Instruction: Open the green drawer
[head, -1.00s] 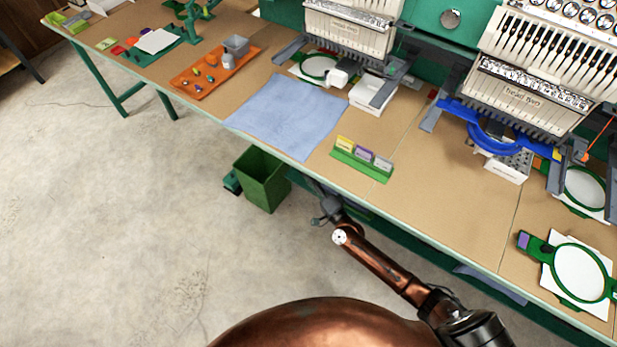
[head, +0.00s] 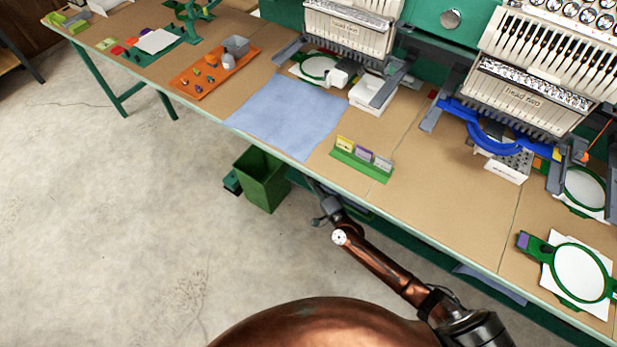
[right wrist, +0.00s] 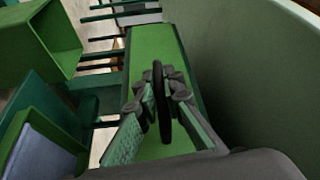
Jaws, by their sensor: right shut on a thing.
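The green drawer's front (right wrist: 152,45) shows as a bright green panel in the right wrist view, with a dark upright loop handle (right wrist: 158,75) on it. My right gripper (right wrist: 163,97) is shut on this handle, one finger on each side. In the head view my right gripper (head: 325,207) is low, just below the table's front edge. There the drawer is mostly hidden by the tabletop and my arm; how far it stands out is hard to tell. My left gripper is not in view.
A green bin (head: 262,180) stands on the floor left of my right gripper and shows in the wrist view (right wrist: 45,42). Above are the tabletop (head: 440,190), a blue cloth (head: 290,115) and a green card holder (head: 362,163). Floor at left is clear.

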